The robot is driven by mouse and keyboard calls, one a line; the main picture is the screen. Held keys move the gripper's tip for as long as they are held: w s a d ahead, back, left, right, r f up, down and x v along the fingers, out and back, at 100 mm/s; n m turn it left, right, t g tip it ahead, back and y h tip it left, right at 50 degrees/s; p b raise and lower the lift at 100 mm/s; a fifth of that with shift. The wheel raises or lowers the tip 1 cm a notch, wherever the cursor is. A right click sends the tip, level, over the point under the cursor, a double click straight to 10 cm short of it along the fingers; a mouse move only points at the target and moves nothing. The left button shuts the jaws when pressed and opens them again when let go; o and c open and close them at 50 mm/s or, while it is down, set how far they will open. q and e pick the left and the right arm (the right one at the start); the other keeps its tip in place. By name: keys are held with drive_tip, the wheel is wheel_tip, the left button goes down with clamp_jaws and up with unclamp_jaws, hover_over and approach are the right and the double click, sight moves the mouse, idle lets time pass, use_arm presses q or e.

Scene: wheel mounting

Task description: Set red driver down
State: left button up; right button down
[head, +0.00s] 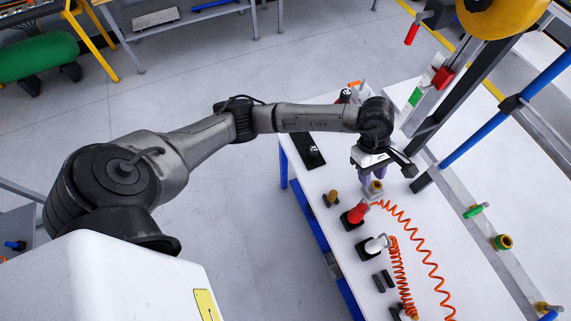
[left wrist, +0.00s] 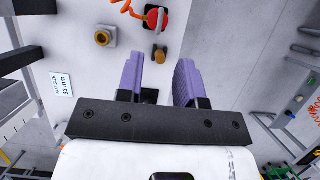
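The red driver (head: 357,211) stands in a black holder on the white table, with an orange coiled hose beside it. It also shows at the top of the left wrist view (left wrist: 157,17), where its black holder surrounds it. My left gripper (head: 371,178) is above the table, a little beyond the driver and apart from it. In the left wrist view its two purple fingers (left wrist: 159,62) are spread, with no object held between them. My right gripper is not in view.
A white driver (head: 376,243) stands in another holder nearer me. A brass socket on a grey block (left wrist: 103,38) and a small brass piece (head: 333,197) are close to my gripper. A black tray (head: 307,150) lies at the table's left edge. Orange coiled hoses (head: 425,250) cross the right side.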

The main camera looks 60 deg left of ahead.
use_arm(q)
drive_tip(key=s+d+r+n+t+h, duration=0.2)
drive_tip(key=d+r+n+t+h, duration=0.1)
drive_tip(key=d+r+n+h, duration=0.3)
drive_tip(key=s+d+r+n+t+h, duration=0.3)
drive_tip(key=d+r+h, duration=0.1)
drive_tip(key=d+h, duration=0.4)
drive_tip(key=w+a+r+n+t+y, duration=0.2)
drive_tip(key=a+n+t+y, duration=0.45)
drive_tip(key=n+t, duration=0.95)
drive_tip(key=s+a+f+n+g+y, duration=0.3)
drive_tip(key=a+f+n+y, duration=0.3)
drive_tip(key=n, duration=0.5)
drive_tip(key=s+a+f+n+g+y, duration=0.4)
drive_tip(key=f+n+y, duration=0.3)
drive_tip(key=n, duration=0.4)
drive_tip(key=s+f+n+g, duration=0.3)
drive_tip(key=s+f+g, duration=0.2)
drive_tip(key=s, duration=0.3)
drive_tip(key=s+f+n+g+h, duration=0.1)
drive_tip(key=s+f+n+g, duration=0.1)
drive_tip(key=s+f+g, duration=0.3)
drive_tip(key=s+g, duration=0.1)
drive_tip(key=s, duration=0.3)
drive_tip(key=shift+s+a+n, duration=0.2)
drive_tip(key=shift+a+n, duration=0.1)
drive_tip(key=shift+n, duration=0.1)
